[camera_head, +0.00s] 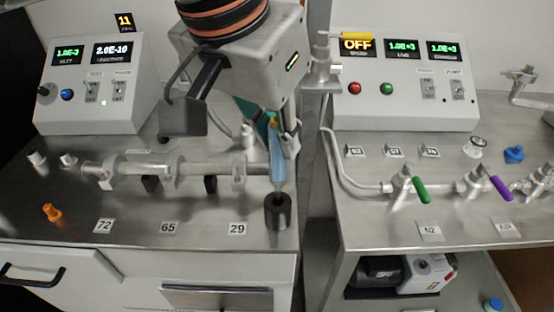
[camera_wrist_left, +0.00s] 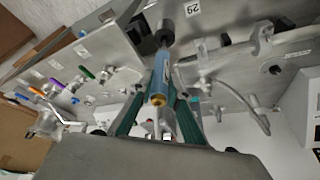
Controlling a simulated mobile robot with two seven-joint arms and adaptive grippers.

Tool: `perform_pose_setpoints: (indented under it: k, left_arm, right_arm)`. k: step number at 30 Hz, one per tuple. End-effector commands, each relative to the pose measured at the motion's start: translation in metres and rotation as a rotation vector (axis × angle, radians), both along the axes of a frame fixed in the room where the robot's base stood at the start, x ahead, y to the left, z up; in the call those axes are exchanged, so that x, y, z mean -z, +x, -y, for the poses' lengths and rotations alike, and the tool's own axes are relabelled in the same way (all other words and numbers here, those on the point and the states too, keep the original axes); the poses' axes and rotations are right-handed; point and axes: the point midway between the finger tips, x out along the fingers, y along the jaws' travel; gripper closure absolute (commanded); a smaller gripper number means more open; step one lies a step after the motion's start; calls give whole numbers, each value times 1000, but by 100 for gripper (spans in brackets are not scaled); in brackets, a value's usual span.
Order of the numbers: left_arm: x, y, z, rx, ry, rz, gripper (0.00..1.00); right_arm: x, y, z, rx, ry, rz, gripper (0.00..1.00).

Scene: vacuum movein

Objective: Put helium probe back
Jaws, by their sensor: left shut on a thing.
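The helium probe (camera_head: 278,160) is a slim blue pen-like tool with a yellow-orange top end and a thin grey tip. My left gripper (camera_head: 276,138) is shut on its upper part and holds it upright, tip down. The black cylindrical holder (camera_head: 278,212) stands at the right front of the left bench, directly below the probe. The tip meets the holder's top opening; I cannot tell how deep it sits. The left wrist view shows the probe (camera_wrist_left: 161,76) between the teal fingers (camera_wrist_left: 160,98), lined up with the holder (camera_wrist_left: 165,32). My right gripper is out of view.
A metal pipe assembly (camera_head: 160,170) runs along the left bench, its right end close behind the probe. An orange fitting (camera_head: 52,212) lies at the left. Right of a gap, another bench holds valves with a green handle (camera_head: 421,190) and a purple handle (camera_head: 501,188).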

Motion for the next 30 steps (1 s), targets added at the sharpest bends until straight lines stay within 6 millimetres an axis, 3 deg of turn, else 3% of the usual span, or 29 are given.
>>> perform_pose_setpoints:
  k: [11,29,30]
  left_arm:
    - [43,0,0,1,0,-4,100]
    - [51,0,0,0,0,1,100]
    - [51,0,0,0,0,1,76]
  right_arm:
    - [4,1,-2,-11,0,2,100]
    - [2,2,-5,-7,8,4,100]
    - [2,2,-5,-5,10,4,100]
